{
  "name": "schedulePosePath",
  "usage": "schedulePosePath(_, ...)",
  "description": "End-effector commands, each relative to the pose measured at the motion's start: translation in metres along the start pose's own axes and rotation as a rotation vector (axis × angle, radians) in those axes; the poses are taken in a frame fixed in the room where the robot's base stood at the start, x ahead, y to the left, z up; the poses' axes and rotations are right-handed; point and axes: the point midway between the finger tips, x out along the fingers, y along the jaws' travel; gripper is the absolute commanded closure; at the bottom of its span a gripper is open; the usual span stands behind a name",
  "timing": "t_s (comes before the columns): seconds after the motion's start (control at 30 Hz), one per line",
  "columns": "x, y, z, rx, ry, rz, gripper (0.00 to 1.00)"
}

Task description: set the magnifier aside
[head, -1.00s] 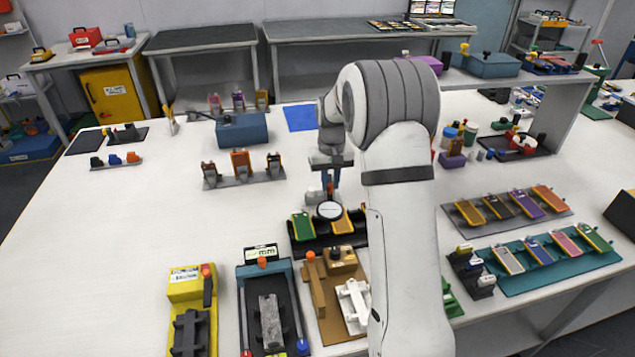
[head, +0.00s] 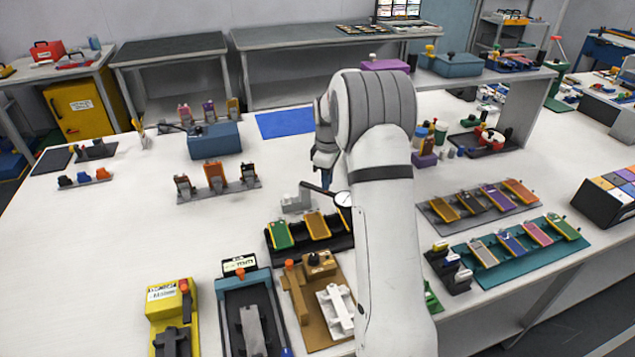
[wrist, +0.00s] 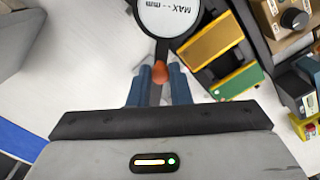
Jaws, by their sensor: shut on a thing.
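The magnifier has a round, black-rimmed pale lens (head: 343,198) and a thin dark handle (head: 318,188). My gripper (head: 325,178) is shut on the handle, beside an orange knob. In the wrist view the lens (wrist: 167,14) points away from me, showing upside-down "MAX - mm" lettering, and the blue fingers (wrist: 160,88) close from both sides. My arm hides part of that area.
A light grey stepped block (head: 297,200) stands just left of the magnifier. A blue mat (head: 285,123) lies at the table's back. A row of upright clamps (head: 216,180) stands to the left. White tabletop is bare between the mat and the block.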

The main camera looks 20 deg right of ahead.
Motion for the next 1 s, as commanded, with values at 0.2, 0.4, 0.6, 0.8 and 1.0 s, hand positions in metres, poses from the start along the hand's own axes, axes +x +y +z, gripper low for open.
schedulePosePath(0.2, -0.004, 0.017, -0.002, -0.204, 0.008, 0.01, 1.0)
schedulePosePath(0.4, -0.005, 0.031, -0.004, -0.395, 0.007, 0.009, 1.0)
schedulePosePath(0.6, -0.004, 0.044, -0.008, -0.573, 0.007, 0.008, 1.0)
schedulePosePath(0.8, -0.004, 0.053, -0.012, -0.718, 0.006, 0.006, 1.0)
schedulePosePath(1.0, -0.003, 0.059, -0.017, -0.818, 0.006, 0.006, 1.0)
